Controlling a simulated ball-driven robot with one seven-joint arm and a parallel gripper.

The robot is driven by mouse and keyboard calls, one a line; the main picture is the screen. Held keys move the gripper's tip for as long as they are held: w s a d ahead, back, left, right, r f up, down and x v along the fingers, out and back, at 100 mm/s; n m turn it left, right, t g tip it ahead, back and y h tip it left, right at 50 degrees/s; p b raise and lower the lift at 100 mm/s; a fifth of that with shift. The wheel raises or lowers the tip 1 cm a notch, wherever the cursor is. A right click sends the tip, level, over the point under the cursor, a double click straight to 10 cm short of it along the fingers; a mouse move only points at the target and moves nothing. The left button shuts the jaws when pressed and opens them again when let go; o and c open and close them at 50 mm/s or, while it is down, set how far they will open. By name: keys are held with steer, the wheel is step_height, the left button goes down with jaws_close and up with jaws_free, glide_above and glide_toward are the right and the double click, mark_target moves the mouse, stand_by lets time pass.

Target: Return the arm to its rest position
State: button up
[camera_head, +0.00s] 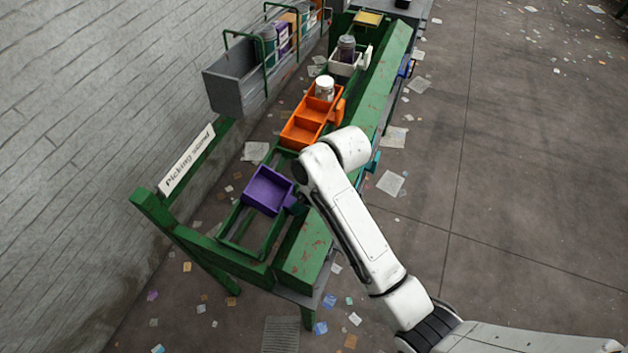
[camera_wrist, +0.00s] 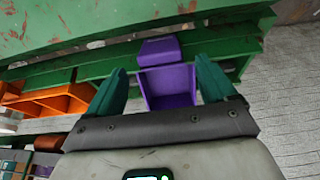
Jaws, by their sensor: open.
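My gripper (camera_wrist: 161,88) shows in the wrist view with its two green fingers apart, and nothing is between their tips. A purple tray (camera_wrist: 168,84) lies beyond and between the fingers in that view. In the head view the purple tray (camera_head: 267,191) sits empty on the near end of the green sorting frame (camera_head: 303,249). My white arm reaches over the frame's right side, and it hides most of my gripper there. I cannot tell the exact gap between my fingers and the tray.
An orange two-part tray (camera_head: 301,131) holds a white-lidded jar (camera_head: 324,88). Behind it, a white tray (camera_head: 344,68) holds a dark jar (camera_head: 346,48). A grey bin (camera_head: 236,88) with containers hangs along the wall. Open floor with scattered paper lies to the right.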

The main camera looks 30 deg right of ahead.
steer(key=v, duration=0.7)
steer(key=shift+r, duration=0.3)
steer(key=s+d+f+m+g+h, duration=0.1)
steer(key=s+f+m, duration=0.1)
steer(key=s, duration=0.6)
steer(key=s+d+f+m+g+h+b, duration=0.1)
steer(key=s+d+f+m, duration=0.1)
steer(key=s, duration=0.7)
steer(key=s+d+f+m+h, duration=0.1)
steer(key=s+f+m, duration=0.3)
steer(key=s, duration=0.5)
steer(key=shift+d+f+g, duration=0.4)
steer(key=shift+d+f, duration=0.2)
steer(key=shift+f, duration=0.3)
